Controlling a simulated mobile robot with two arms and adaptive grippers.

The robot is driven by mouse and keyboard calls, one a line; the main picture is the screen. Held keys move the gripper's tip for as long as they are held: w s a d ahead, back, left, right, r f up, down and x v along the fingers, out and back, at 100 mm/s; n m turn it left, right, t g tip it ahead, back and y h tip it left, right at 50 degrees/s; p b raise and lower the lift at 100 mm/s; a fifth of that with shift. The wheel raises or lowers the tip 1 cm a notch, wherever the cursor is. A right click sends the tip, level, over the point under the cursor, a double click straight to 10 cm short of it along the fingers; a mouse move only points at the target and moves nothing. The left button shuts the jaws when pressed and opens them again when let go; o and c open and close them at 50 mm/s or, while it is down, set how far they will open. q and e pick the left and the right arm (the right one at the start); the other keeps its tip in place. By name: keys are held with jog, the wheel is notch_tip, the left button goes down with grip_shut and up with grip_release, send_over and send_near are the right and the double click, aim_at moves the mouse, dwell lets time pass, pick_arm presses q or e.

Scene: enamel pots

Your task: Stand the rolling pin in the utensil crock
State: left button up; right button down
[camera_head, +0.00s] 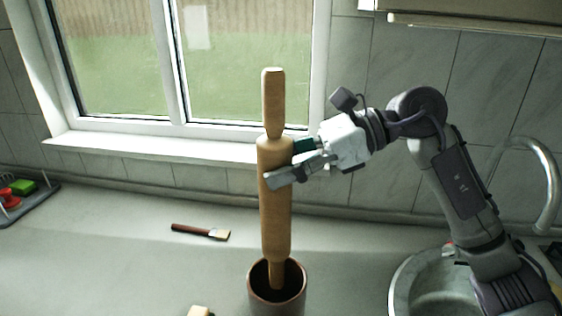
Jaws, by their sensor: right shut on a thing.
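The wooden rolling pin (275,215) stands upright in the middle of the head view. Its lower handle is inside the mouth of the brown utensil crock (278,304), and its thick body is above the rim. Whether the handle's tip touches the crock's bottom is hidden. My right gripper (284,164) comes in from the right and is shut on the upper part of the pin's body. My left gripper is not in view.
A brush (201,232) with a dark red handle lies on the grey counter (130,265) left of the crock. A small pale block (200,311) is at the bottom edge. A tray (38,204) stands far left, a round sink (402,290) with a tap (550,175) at right.

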jog(key=shift+f+b, duration=2.65)
jog(key=shift+f, duration=0.65)
jog(key=shift+c, duration=1.9)
grip_release()
jog(key=shift+f, duration=0.15)
send_near(282, 202)
jog(key=w+d, duration=0.1)
jog(key=w+f, duration=0.1)
jog(key=shift+w+d, duration=0.25)
jog(key=shift+d, duration=0.15)
